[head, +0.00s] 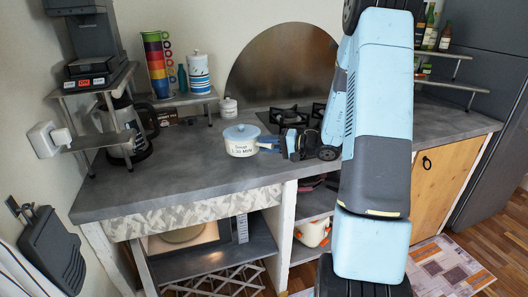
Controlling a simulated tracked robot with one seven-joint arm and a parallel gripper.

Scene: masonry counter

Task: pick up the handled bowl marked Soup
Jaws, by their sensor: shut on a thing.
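The handled bowl marked Soup (241,147) is white with dark lettering and a blue-grey top. It is upright at the middle of the dark counter (180,180), with its handle pointing right. My gripper (278,143) reaches in from the right and is shut on the bowl's handle, which its fingers partly hide. I cannot tell whether the bowl touches the counter or is slightly raised.
A small white jar (228,108) stands behind the bowl. A stove grate (285,117) lies behind my gripper. A shelf with stacked coloured mugs (158,62) and a striped canister (199,74) stands back left, near a coffee maker (135,130). The counter's front left is clear.

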